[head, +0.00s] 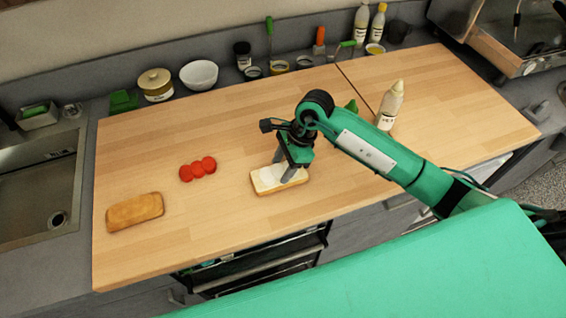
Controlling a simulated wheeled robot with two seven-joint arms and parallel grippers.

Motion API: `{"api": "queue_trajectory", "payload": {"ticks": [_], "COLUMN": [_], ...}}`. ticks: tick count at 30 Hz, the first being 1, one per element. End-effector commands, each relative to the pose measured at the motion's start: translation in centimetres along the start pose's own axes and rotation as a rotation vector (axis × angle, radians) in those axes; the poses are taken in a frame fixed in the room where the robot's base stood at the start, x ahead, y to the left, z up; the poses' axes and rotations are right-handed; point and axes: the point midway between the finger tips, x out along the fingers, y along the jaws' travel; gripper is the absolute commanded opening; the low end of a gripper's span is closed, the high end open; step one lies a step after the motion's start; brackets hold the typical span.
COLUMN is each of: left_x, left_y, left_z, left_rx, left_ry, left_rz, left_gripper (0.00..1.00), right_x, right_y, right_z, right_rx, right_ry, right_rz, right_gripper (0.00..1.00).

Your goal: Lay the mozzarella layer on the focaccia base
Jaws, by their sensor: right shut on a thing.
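The focaccia base (296,183) is a pale bread slab on the wooden worktop, right of the red tomato slices. The white mozzarella layer (268,174) shows over the base's top. My right gripper (283,178) points down over the base, shut on the mozzarella layer. I cannot tell whether the layer touches the bread or is just above it. The fingers hide part of both. My left gripper is not in view.
Red tomato slices (198,169) and a browned bread top (135,210) lie to the left. A sauce bottle (390,107) stands right, behind my arm. A green item (351,106) is partly hidden by my arm. Jars and a white bowl (199,75) line the back.

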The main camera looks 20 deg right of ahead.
Motion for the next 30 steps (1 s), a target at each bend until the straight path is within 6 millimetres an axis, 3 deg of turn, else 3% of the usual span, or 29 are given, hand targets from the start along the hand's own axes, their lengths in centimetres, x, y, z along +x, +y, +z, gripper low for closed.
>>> {"api": "queue_trajectory", "payload": {"ticks": [7,8,10,11,23,30], "left_x": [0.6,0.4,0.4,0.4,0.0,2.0], "left_y": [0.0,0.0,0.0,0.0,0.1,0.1], "left_z": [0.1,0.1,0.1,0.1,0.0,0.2], "left_rx": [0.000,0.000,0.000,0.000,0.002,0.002], "left_ry": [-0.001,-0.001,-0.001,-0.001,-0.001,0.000], "left_rz": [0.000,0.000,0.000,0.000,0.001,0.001], "left_gripper": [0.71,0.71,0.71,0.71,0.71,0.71], "right_x": [0.4,0.3,0.2,0.2,-0.3,-4.9], "right_y": [0.0,0.0,0.0,0.0,-0.1,-0.1], "right_z": [-0.2,-0.1,-0.1,-0.1,0.0,-0.2], "right_rx": [0.000,0.000,0.001,0.001,0.000,-0.002], "right_ry": [0.001,0.001,0.000,0.000,0.001,0.003], "right_rz": [0.000,0.000,0.000,0.000,-0.001,-0.006], "right_gripper": [0.27,0.55,0.69,0.71,0.71,0.71]}}
